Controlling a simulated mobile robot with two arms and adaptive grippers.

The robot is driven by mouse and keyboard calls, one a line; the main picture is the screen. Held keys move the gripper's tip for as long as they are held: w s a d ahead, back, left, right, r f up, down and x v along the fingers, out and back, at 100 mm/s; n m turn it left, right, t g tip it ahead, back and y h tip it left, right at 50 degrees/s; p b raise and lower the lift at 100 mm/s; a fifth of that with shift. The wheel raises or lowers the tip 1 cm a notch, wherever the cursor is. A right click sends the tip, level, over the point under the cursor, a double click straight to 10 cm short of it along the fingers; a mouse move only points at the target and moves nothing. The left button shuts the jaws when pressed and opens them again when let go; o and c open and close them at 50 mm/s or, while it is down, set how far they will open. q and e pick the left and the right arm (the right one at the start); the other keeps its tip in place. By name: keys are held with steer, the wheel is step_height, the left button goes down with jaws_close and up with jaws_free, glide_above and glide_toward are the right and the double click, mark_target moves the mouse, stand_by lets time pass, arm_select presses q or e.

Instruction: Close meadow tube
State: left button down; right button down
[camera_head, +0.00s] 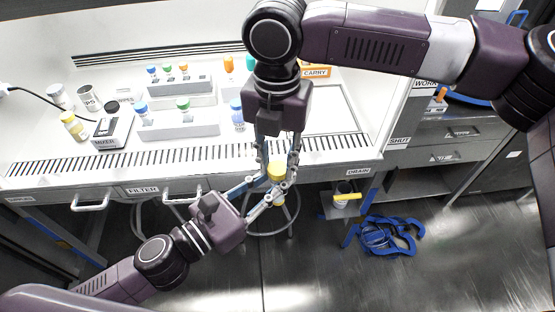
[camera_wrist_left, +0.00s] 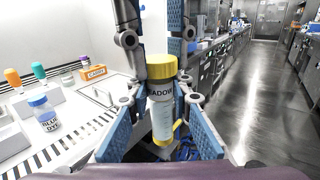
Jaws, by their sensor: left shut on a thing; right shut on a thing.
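The meadow tube (camera_wrist_left: 161,122) is clear with a white label, of which the letters "ADOW" show, and stands upright in the left wrist view. A yellow cap (camera_wrist_left: 161,68) sits at its top; whether it is fully tight I cannot tell. In the head view the yellow cap (camera_head: 277,170) shows between both grippers, in front of the bench edge, and the tube below is mostly hidden. My left gripper (camera_head: 269,195) is shut on the tube from the lower left. My right gripper (camera_head: 277,163) comes down from above and is shut on the cap.
The white bench (camera_head: 240,155) carries tube racks (camera_head: 178,124) with coloured-cap vials, a mixer (camera_head: 113,128) and a blue dye bottle (camera_wrist_left: 44,115). A stool (camera_head: 262,228) stands below the grippers. Blue straps (camera_head: 385,236) lie on the floor at right.

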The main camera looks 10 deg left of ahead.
steer(key=m, duration=1.3)
steer(key=shift+m, duration=0.4)
steer(key=m, duration=0.3)
steer(key=shift+m, duration=0.3)
steer(key=m, duration=0.3)
steer(key=shift+m, duration=0.4)
steer(key=m, duration=0.3)
steer(key=shift+m, duration=0.4)
steer(key=m, duration=0.4)
steer(key=c, duration=1.5)
jaws_free()
steer(key=shift+o, duration=0.2)
